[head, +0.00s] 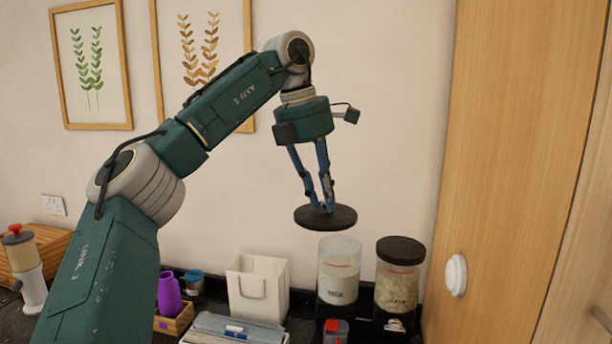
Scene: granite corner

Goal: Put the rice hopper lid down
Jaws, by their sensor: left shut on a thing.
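My left gripper (325,206) points down, its blue fingers shut on a round black lid (340,217). The lid is held roughly level in the air, above and slightly left of a clear hopper (338,280). That hopper is open at the top and partly filled with pale grains; its label is too small to read surely. A gap shows between the lid and the hopper's rim. The hopper's lower front is partly hidden by a grey and red item. My right gripper is not in view.
A second hopper (397,278) with a black lid stands just right of the open one. A wooden cabinet (520,130) bounds the right.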

